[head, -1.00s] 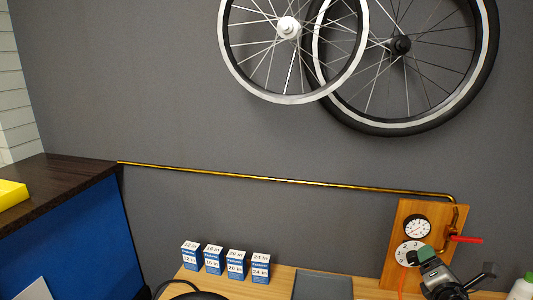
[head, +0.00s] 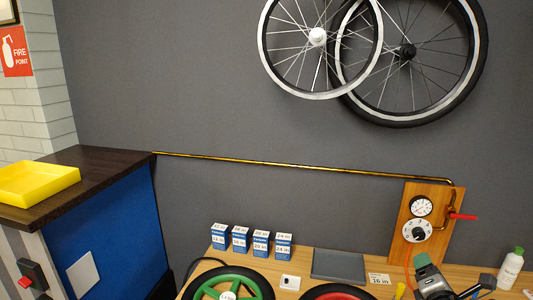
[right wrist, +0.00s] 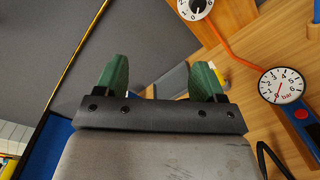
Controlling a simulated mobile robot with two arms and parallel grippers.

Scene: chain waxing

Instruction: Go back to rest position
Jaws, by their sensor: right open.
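My right gripper (head: 424,270) shows at the lower right of the head view, in front of the wooden gauge board. In the right wrist view its two green fingers (right wrist: 158,80) stand wide apart with nothing between them. My left gripper is in neither view.
The workbench (head: 300,272) bears several small boxes (head: 252,241), a green wheel (head: 230,287), a red wheel (head: 338,292), a grey pad (head: 338,265) and a white bottle (head: 510,268). A gauge board (head: 409,248) stands behind. A dark counter (head: 95,170) with a yellow tray (head: 38,183) is at left.

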